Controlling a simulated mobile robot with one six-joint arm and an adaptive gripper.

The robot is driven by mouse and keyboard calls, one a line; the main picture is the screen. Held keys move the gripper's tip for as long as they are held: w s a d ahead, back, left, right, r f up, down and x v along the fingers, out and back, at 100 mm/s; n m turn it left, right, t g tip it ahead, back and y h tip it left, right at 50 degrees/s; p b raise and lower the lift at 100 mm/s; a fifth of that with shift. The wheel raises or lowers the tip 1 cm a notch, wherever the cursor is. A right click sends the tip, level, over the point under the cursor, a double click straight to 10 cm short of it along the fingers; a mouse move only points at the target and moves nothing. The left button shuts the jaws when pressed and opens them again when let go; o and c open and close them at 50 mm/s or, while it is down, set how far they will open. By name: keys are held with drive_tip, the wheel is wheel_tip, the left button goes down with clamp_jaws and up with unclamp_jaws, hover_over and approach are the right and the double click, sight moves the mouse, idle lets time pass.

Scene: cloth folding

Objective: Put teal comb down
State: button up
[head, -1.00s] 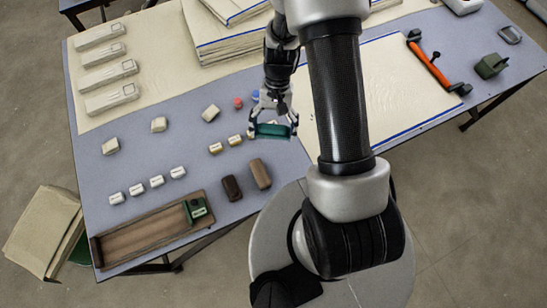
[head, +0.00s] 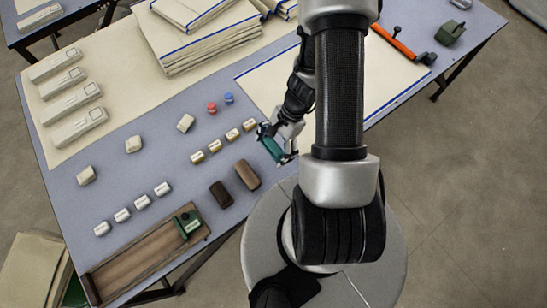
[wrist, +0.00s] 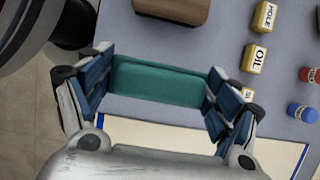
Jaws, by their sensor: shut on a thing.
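The teal comb (head: 272,146), a plain teal block in these views, is between the fingers of my gripper (head: 277,143). In the wrist view the teal comb (wrist: 158,82) spans the gap between the two blue-padded fingers of my gripper (wrist: 160,76), which is shut on it. In the head view the comb is tilted and lies over the table's front part, right of the gold blocks. I cannot tell whether it touches the table (head: 190,163).
Gold labelled blocks (head: 214,145) stand left of my gripper, and brown blocks (head: 247,174) lie nearer the front edge. A wooden tray (head: 130,270) with a green block is at front left. A cream cloth with blue edging (head: 285,88) lies behind. Bare table separates the block rows.

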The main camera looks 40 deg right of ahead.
sight(270, 163)
drive_tip(key=shift+f+b, duration=1.15)
drive_tip(key=shift+f, duration=2)
drive_tip(key=shift+f, duration=0.2)
drive_tip(key=o, duration=1.1)
